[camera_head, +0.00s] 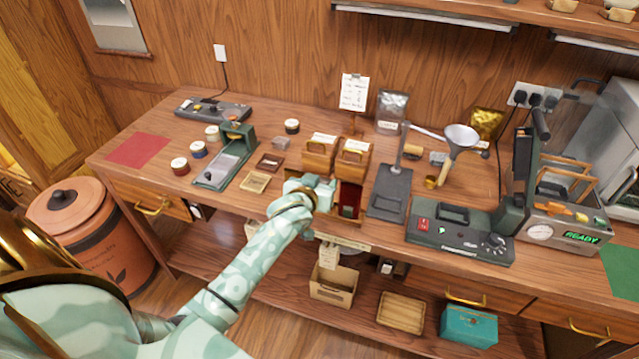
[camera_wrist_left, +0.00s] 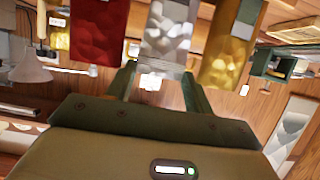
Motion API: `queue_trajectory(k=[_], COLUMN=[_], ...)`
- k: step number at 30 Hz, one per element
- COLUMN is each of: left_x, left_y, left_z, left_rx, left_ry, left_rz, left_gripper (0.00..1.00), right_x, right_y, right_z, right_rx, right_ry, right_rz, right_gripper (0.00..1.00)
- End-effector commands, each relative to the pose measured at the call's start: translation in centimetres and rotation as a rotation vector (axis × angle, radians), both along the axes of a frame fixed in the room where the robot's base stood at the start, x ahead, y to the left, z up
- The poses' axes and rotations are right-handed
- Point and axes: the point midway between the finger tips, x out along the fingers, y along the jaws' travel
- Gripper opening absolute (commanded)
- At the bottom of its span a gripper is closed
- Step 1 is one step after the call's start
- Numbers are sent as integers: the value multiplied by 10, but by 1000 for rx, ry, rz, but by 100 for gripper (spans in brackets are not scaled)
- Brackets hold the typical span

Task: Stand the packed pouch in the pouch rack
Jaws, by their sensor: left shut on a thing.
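My left gripper (camera_head: 322,192) reaches over the front of the table and is shut on a silver pouch (camera_wrist_left: 168,28), which shows between its fingers in the left wrist view. A red pouch (camera_wrist_left: 97,30) is on one side of the silver one, and a gold pouch (camera_wrist_left: 232,45) is on the other. In the head view the red pouch (camera_head: 348,200) stands in a wooden rack (camera_head: 346,219) at the table's front edge. My gripper hides the silver pouch in that view, and whether its bottom rests in the rack cannot be told. My right gripper is not in view.
Two wooden boxes (camera_head: 320,150) stand just behind the rack. A dark stand (camera_head: 388,190) is close on its right, and a sealing machine (camera_head: 460,232) is farther right. A green-and-grey scale-like device (camera_head: 225,163) is to the left. Other silver (camera_head: 392,105) and gold (camera_head: 487,122) pouches stand at the back.

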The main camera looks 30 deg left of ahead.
Motion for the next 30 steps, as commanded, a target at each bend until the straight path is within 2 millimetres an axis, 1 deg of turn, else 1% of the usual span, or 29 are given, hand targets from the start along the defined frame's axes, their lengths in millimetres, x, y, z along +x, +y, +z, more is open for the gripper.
queue_trajectory(k=[2, 3, 4, 13, 16, 20, 24, 27, 30], left_x=[0, 0, 0, 0, -9, -33, -64, -83, -97], left_y=[0, 0, 0, 0, -2, -8, -15, -20, -23], left_z=[-1, -2, -2, 1, 5, 16, 29, 37, 42], left_rx=[0, 0, 0, 0, -1, -2, -2, -3, -3], left_ry=[1, 1, 0, -1, 0, 1, 1, -1, -1], left_rz=[0, 0, 0, 0, -1, 1, 1, 1, 1], left_gripper=[20, 58, 62, 62, 62, 62, 62, 62, 62], right_x=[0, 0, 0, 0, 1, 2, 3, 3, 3], right_y=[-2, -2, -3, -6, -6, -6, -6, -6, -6], right_z=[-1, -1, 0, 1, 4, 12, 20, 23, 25], right_rx=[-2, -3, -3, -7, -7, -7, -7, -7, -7], right_ry=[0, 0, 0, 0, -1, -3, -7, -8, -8], right_rz=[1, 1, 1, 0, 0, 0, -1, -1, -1], right_gripper=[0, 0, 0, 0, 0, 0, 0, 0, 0])
